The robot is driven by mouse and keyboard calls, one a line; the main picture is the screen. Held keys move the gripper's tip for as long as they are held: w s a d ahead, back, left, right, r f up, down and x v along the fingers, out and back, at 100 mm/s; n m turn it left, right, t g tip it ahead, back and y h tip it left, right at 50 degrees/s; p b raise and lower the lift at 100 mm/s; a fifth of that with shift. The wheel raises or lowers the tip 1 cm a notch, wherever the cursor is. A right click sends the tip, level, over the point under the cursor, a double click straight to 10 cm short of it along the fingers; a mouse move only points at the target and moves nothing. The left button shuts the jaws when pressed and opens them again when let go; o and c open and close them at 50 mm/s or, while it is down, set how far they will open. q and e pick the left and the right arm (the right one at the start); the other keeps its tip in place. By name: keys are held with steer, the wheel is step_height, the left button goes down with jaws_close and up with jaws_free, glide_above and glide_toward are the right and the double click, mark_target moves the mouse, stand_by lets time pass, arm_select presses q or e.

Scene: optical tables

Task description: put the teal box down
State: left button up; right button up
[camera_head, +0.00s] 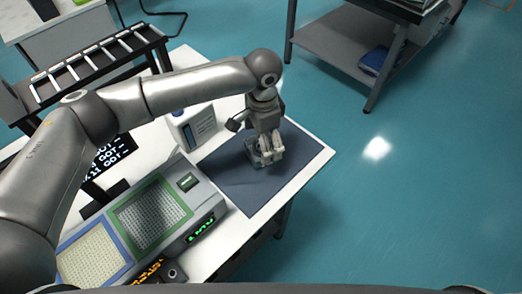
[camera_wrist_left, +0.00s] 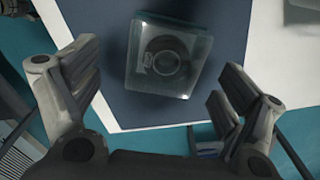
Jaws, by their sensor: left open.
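The teal box (camera_wrist_left: 168,55) is a small see-through box with a dark round part inside. In the left wrist view it sits on the dark blue mat (camera_wrist_left: 225,25), slightly turned, between and beyond my open fingers. My left gripper (camera_wrist_left: 160,95) is open, with a finger on each side and visible gaps to the box. In the head view my left gripper (camera_head: 265,158) is low over the mat (camera_head: 233,185) and hides most of the box (camera_head: 252,160). My right gripper is not in view.
A white bottle-like container (camera_head: 193,127) stands left of the mat. A device with green and yellow trays (camera_head: 205,208) lies in front of it. A dark rack (camera_head: 95,70) is at the back left. The table's right edge is close to the mat.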

mark_target(272, 161)
arm_select(q)
steer(key=f, duration=0.3)
steer(key=f+p, duration=0.1)
steer(key=shift+w+d+f, duration=0.15)
steer(key=shift+w+f, duration=0.15)
steer(key=shift+w, duration=0.05)
steer(key=c, duration=1.2)
steer(key=shift+r, duration=0.15)
